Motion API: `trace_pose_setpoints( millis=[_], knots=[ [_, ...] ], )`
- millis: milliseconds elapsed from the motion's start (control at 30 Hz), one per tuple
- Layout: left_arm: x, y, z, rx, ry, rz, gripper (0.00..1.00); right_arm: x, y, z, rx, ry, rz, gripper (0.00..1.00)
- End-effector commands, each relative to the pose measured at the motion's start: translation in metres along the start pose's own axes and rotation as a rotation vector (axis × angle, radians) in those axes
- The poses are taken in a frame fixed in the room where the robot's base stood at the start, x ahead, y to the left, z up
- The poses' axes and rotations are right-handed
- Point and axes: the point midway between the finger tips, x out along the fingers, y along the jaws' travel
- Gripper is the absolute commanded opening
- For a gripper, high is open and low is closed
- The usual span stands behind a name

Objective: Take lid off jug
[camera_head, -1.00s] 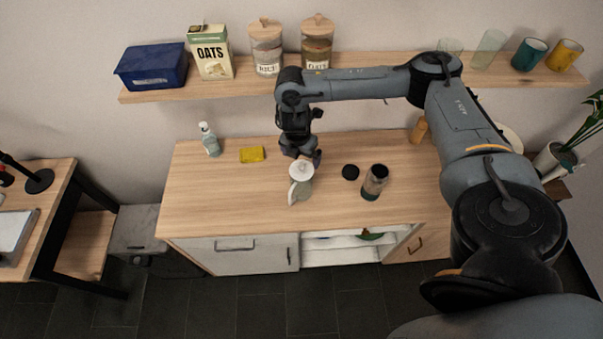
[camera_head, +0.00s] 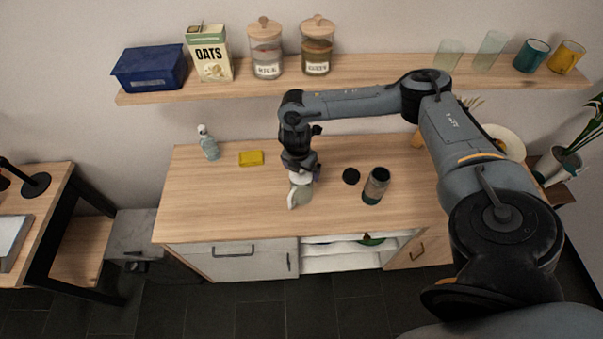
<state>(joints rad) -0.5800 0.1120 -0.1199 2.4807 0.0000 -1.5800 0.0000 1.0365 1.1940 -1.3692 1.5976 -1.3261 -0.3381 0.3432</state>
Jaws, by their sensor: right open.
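A pale grey-green jug (camera_head: 298,194) stands on the wooden counter, near its middle. Its white lid (camera_head: 300,178) is on top and partly hidden by my right gripper. My right gripper (camera_head: 303,174) is open and points down over the lid, with its fingers at or around the lid's top. I cannot tell whether they touch it. My left gripper is not in view.
A dark jar (camera_head: 376,186) and a black round lid (camera_head: 351,176) are right of the jug. A yellow sponge (camera_head: 251,158) and a spray bottle (camera_head: 208,143) are at the counter's left. A shelf (camera_head: 350,74) with jars, a box and cups runs above. The counter's front left is clear.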

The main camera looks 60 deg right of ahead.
Motion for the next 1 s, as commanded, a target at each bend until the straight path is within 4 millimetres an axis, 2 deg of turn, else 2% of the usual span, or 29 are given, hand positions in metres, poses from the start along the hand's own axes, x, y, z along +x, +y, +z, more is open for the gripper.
trace_pose_setpoints(
  millis=[67,333,667,833,1000],
  knots=[
    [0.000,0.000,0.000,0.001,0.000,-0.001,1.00,0.000,0.000,0.000,0.000,0.000,0.000,1.00],
    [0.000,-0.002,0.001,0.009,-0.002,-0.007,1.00,0.000,0.000,0.000,0.000,0.000,0.000,0.59],
    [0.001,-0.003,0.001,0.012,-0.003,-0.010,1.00,-0.005,0.001,0.001,0.001,0.001,0.002,0.57],
    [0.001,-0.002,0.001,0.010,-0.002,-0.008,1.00,-0.025,0.001,0.004,0.000,0.001,0.004,0.57],
    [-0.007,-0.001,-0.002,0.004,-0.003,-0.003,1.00,-0.060,0.001,0.009,0.000,0.000,0.004,0.57]
  ],
)
